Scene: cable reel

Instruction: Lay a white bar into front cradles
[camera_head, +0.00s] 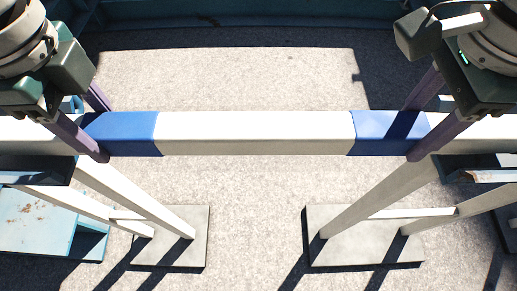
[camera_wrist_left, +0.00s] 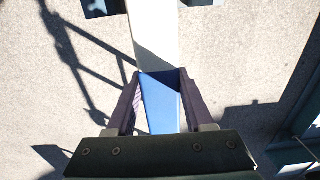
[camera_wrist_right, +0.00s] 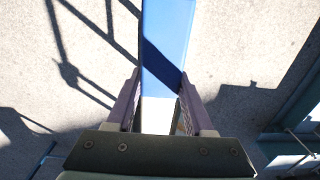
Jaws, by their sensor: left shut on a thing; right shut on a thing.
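The white bar (camera_head: 255,133) with two blue bands lies level across the head view. My left gripper (camera_head: 98,127) is shut around it at the left blue band; the left wrist view shows this grip (camera_wrist_left: 160,108). My right gripper (camera_head: 418,127) is shut around it at the right blue band's outer side, also in the right wrist view (camera_wrist_right: 160,105). Two stands with white legs have dark, blue-edged tops, apparently the front cradles: left (camera_head: 38,170) and right (camera_head: 485,172). These tops show just below the bar in the picture. I cannot tell whether the bar touches them.
The stands' grey base plates (camera_head: 185,250) and (camera_head: 350,250) lie on the speckled floor. A worn light-blue surface (camera_head: 35,222) is at lower left. A teal structure (camera_head: 250,10) runs along the back. Open floor lies between the stands.

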